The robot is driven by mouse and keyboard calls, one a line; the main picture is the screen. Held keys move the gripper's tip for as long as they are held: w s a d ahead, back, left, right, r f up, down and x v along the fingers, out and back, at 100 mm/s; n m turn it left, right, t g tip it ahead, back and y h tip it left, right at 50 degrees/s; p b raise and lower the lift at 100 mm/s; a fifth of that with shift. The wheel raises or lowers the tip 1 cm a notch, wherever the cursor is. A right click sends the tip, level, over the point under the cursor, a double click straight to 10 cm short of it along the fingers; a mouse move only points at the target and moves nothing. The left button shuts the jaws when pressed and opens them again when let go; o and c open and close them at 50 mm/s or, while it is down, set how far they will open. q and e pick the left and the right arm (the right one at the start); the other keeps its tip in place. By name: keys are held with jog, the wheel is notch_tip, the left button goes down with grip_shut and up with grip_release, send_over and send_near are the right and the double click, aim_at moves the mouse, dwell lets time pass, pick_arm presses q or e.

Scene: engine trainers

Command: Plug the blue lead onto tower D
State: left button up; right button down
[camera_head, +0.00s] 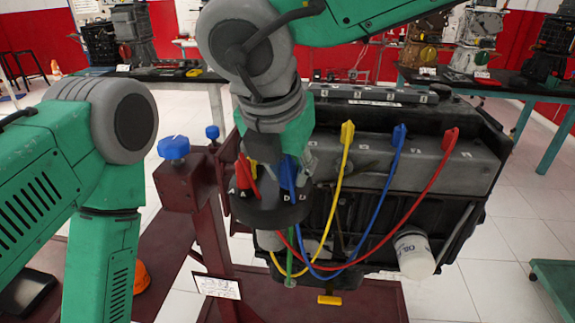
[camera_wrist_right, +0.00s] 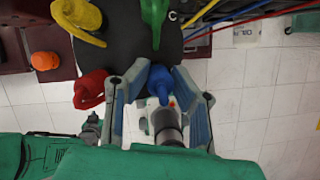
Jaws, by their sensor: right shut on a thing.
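The blue lead's boot (camera_head: 287,172) is between the fingers of my right gripper (camera_head: 290,160), over the right side of the round black cap (camera_head: 265,214). In the right wrist view the blue boot (camera_wrist_right: 160,82) sits between both fingers (camera_wrist_right: 162,95), at the cap's edge. A letter D shows on the cap beside it; the fingers hide its lower end, so I cannot tell whether it is seated on tower D. The blue lead (camera_head: 378,215) loops down from its other boot (camera_head: 398,135) on the engine. My left gripper is out of view.
A red boot (camera_head: 243,173) stands at A; yellow (camera_wrist_right: 80,18) and green (camera_wrist_right: 153,18) boots also sit on the cap. Yellow (camera_head: 334,205) and red (camera_head: 420,200) leads hang near the blue one. A maroon stand post (camera_head: 213,235) with blue knobs is left.

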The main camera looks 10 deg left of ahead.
jog(key=shift+f, duration=0.2)
dwell(0.5)
jog(key=c, duration=1.3)
grip_release()
jog(key=shift+r, duration=0.15)
